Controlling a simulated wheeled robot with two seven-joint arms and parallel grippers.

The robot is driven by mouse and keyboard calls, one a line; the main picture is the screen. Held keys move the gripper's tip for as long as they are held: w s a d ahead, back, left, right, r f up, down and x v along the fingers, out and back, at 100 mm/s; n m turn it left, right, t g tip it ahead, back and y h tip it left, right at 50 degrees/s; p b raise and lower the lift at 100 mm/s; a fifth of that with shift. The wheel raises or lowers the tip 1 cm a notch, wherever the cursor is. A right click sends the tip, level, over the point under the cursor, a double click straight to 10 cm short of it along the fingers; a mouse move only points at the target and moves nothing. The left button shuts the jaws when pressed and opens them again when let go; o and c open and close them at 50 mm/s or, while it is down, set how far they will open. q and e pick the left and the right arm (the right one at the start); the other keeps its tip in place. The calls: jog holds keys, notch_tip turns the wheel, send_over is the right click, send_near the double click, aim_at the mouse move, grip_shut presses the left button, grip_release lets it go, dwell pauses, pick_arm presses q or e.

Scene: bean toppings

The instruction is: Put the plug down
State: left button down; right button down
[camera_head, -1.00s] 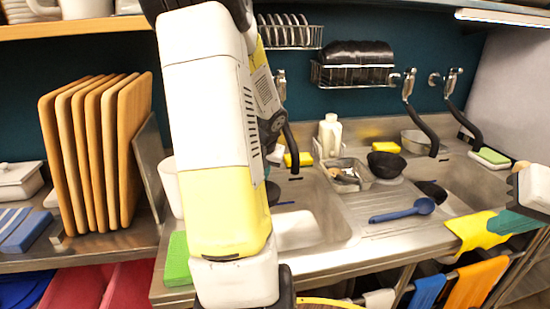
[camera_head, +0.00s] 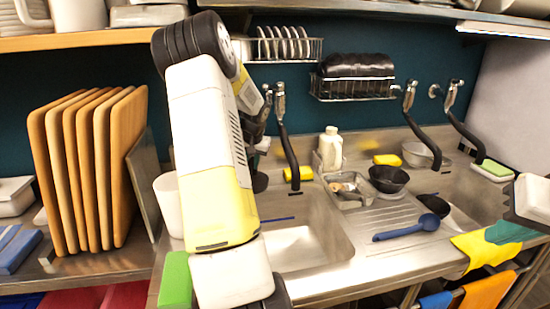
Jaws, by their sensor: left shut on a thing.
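My left arm rises large in front of the sink, with white and yellow links. My left gripper (camera_head: 261,143) shows only partly behind the arm, above the left sink basin (camera_head: 305,240). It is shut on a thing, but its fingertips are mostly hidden. A dark rounded shape (camera_head: 260,183) shows just below it, which may be the plug; I cannot make it out clearly. At the right edge is a grey and white part (camera_head: 528,199) that looks like my right gripper, cut off by the frame; its jaws cannot be made out.
A blue spoon (camera_head: 405,227) lies on the drainboard (camera_head: 375,248), near a black bowl (camera_head: 388,179) and a metal tray (camera_head: 350,191). A white bottle (camera_head: 331,149) and yellow sponges (camera_head: 299,174) stand behind. Wooden boards (camera_head: 130,160) stand at left. Black taps (camera_head: 291,160) rise over the basins.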

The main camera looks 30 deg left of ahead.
pick_arm(q)
jog(key=w+a, duration=0.2)
jog(key=w, duration=0.1)
jog(key=shift+a, duration=0.35)
jog(key=shift+s+f, duration=0.1)
jog(key=shift+d+f, duration=0.1)
jog(key=shift+f, duration=0.05)
jog(key=c, duration=1.3)
grip_release()
